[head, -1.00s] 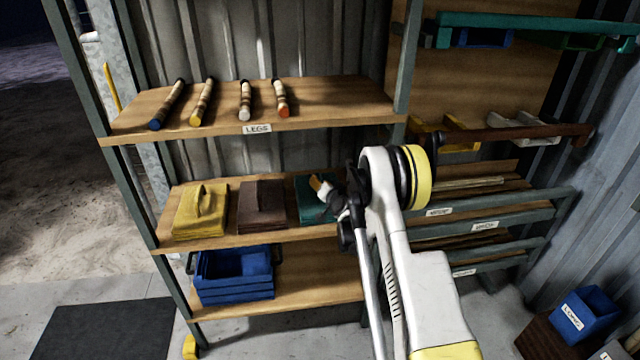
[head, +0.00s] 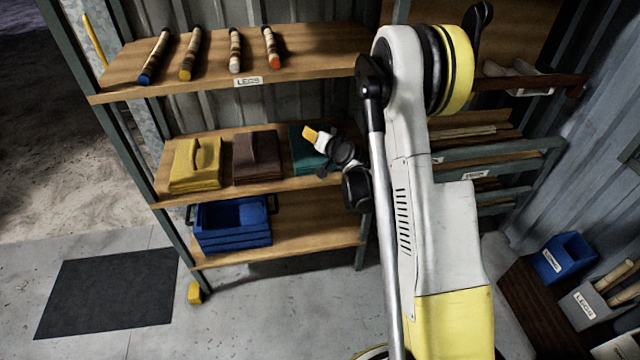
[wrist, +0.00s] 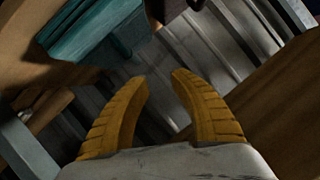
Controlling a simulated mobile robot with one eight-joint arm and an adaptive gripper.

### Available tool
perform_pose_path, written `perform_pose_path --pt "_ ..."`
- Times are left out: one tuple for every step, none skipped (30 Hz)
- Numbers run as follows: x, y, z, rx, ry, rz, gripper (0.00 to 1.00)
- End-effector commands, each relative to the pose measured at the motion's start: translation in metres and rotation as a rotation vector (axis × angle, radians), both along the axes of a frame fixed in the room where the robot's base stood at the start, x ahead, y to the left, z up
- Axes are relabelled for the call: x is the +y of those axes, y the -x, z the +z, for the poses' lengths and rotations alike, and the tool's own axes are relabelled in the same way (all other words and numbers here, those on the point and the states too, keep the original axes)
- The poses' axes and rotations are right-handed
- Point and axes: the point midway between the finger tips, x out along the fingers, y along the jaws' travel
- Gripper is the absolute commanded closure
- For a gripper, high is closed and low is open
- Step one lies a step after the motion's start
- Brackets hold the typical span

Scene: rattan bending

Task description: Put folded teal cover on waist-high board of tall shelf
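The folded teal cover (head: 303,149) lies on the middle board (head: 233,192) of the tall shelf, at the right end of a row of folded covers. My wrist hides part of it in the head view. In the wrist view the teal cover (wrist: 88,32) is at the upper left, apart from my fingers. My gripper (head: 311,134) is in front of the teal cover in the head view. In the wrist view my gripper (wrist: 160,80) has its two yellow fingers spread, with nothing between them.
A yellow cover (head: 195,166) and a brown cover (head: 257,158) share the board. A blue crate (head: 232,224) sits on the bottom board. Several wrapped legs (head: 235,50) lie on the top board. A blue bin (head: 564,258) stands at the right. A dark mat (head: 110,292) lies left.

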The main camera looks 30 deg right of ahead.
Motion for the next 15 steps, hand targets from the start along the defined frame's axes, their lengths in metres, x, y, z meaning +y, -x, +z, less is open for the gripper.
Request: perform_pose_path --pt "0.018 0.006 0.025 0.028 0.017 0.032 0.72" --pt "0.028 0.011 0.037 0.048 0.029 0.052 0.72" --pt "0.041 0.019 0.054 0.075 0.046 0.076 0.72" --pt "0.05 0.025 0.065 0.095 0.059 0.094 0.72" --pt "0.06 0.033 0.076 0.115 0.072 0.112 0.72" --pt "0.072 0.044 0.089 0.141 0.088 0.133 0.72" --pt "0.081 0.054 0.099 0.162 0.102 0.151 0.72" --pt "0.09 0.065 0.108 0.181 0.115 0.167 0.72" --pt "0.1 0.08 0.119 0.207 0.133 0.187 0.72" --pt "0.109 0.092 0.126 0.227 0.147 0.202 0.72" --pt "0.116 0.104 0.133 0.248 0.161 0.217 0.72" --pt "0.125 0.122 0.141 0.275 0.18 0.234 0.72" --pt "0.132 0.136 0.146 0.294 0.194 0.248 0.72" --pt "0.138 0.151 0.15 0.315 0.208 0.261 0.72" --pt "0.146 0.17 0.156 0.341 0.229 0.278 0.72"
